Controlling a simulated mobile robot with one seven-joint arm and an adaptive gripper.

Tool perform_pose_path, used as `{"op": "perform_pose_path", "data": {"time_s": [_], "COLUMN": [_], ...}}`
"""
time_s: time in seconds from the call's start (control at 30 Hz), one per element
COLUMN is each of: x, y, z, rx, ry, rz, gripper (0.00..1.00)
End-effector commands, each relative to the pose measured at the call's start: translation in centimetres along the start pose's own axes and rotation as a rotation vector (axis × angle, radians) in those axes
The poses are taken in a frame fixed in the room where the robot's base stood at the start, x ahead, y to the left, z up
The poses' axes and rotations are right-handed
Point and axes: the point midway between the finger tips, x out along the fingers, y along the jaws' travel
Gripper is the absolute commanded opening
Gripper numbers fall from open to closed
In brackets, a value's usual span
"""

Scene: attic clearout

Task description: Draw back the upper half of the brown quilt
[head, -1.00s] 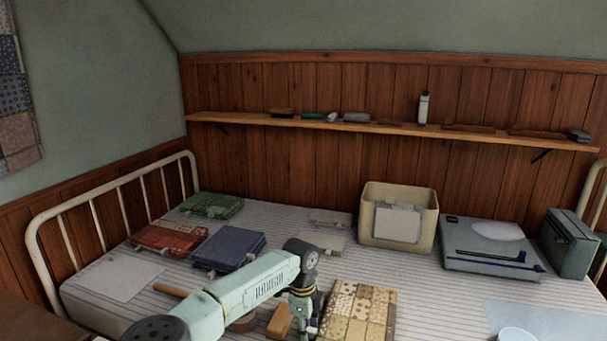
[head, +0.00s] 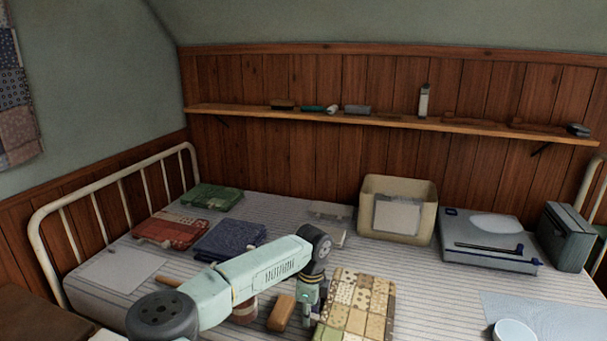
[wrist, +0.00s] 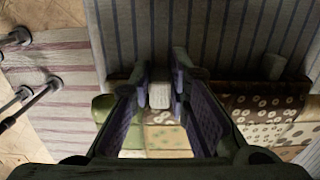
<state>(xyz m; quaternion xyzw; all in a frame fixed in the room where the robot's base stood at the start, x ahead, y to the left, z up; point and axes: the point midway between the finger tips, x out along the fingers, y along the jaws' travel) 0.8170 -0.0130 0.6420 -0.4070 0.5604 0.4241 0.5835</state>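The brown quilt (head: 358,305) is a folded block of brown, tan and cream patches. It lies on the striped mattress near the front edge of the head view. It also shows in the wrist view (wrist: 265,112), across the lower middle. I cannot tell whether the fingers touch the tab.
A wooden block (head: 281,312) lies close left of my gripper. Blue (head: 230,240), red (head: 172,230) and green (head: 210,197) folded quilts lie farther left. A cream bin (head: 370,195) and a grey case (head: 487,240) stand behind.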

Motion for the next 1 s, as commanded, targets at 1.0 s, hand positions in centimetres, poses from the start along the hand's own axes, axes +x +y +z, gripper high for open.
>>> {"op": "perform_pose_path", "data": {"time_s": [1.0], "x": [-3.5], "y": [0.0], "z": [-1.0], "rx": [0.003], "ry": [-0.155], "rz": [0.0], "gripper": [0.14]}}
